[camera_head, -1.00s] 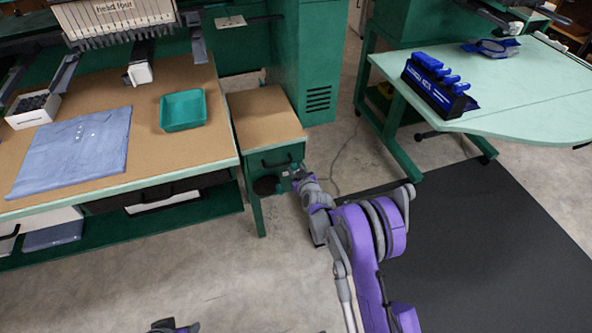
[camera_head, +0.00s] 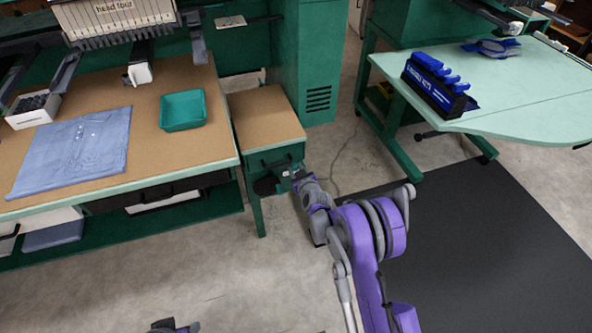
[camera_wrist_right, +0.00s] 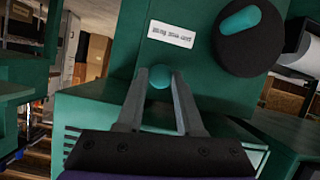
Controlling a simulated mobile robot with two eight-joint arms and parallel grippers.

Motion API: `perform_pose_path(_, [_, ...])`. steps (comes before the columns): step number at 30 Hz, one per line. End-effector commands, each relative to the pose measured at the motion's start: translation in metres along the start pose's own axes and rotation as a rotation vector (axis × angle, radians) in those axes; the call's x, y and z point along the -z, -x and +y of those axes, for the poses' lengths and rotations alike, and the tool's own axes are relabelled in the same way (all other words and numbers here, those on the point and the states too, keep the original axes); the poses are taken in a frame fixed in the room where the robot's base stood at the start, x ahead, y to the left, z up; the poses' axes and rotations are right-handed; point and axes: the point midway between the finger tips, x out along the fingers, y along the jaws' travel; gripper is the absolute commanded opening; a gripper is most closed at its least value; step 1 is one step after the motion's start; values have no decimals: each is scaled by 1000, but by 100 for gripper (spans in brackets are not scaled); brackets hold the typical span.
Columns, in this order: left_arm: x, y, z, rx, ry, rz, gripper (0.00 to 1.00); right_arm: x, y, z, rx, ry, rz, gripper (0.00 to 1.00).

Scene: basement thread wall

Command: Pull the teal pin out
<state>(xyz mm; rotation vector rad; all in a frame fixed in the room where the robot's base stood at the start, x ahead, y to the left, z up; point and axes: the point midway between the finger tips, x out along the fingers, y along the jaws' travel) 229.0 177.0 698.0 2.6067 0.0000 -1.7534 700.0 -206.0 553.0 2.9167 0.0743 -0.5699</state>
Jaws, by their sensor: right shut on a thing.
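The teal pin (camera_wrist_right: 159,78) shows as a round teal knob between the fingertips of my right gripper (camera_wrist_right: 161,80) in the right wrist view. The fingers are shut on it, one on each side. It sits in front of a green panel, below a white label (camera_wrist_right: 171,34). How deep the pin sits is hidden. In the head view my right gripper (camera_head: 288,175) is at the front of the small green cabinet (camera_head: 256,160), and the pin is too small to make out. Part of my left gripper (camera_head: 174,327) shows at the bottom edge.
A black round disc (camera_wrist_right: 232,55) with a teal grip is close beside the pin. A work table (camera_head: 190,145) with a teal tray (camera_head: 183,110) and folded blue cloth (camera_head: 75,150) stands left. A pale green table (camera_head: 520,95) stands right. Open floor lies in front.

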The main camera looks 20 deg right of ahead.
Motion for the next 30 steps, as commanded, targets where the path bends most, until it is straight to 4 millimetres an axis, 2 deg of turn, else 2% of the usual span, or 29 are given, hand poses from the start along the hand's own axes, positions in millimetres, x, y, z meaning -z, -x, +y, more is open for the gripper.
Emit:
perform_pose_path(4, [0, 1, 0, 0, 0, 0, 50, -2, 5, 0, 0, 0, 0, 0])
perform_pose_path(9, [1, 3, 0, 0, 0, 1, 50, -9, 24, -1, 0, 1, -1, 0])
perform_pose_path(16, [1, 3, 0, 0, 0, 1, 50, -11, 24, -2, 1, 1, -3, 0])
perform_pose_path(17, [1, 3, 0, 0, 0, 1, 50, -11, 24, -2, 1, 1, -3, 38])
perform_pose_path(21, [1, 3, 0, 0, 0, 1, 50, -10, 24, -2, 1, 0, -2, 63])
perform_pose_path(22, [1, 3, 0, 0, 0, 1, 50, -10, 24, -2, 1, 0, -2, 67])
perform_pose_path(30, [1, 3, 0, 0, 0, 1, 50, -10, 24, -1, 0, 0, -1, 67])
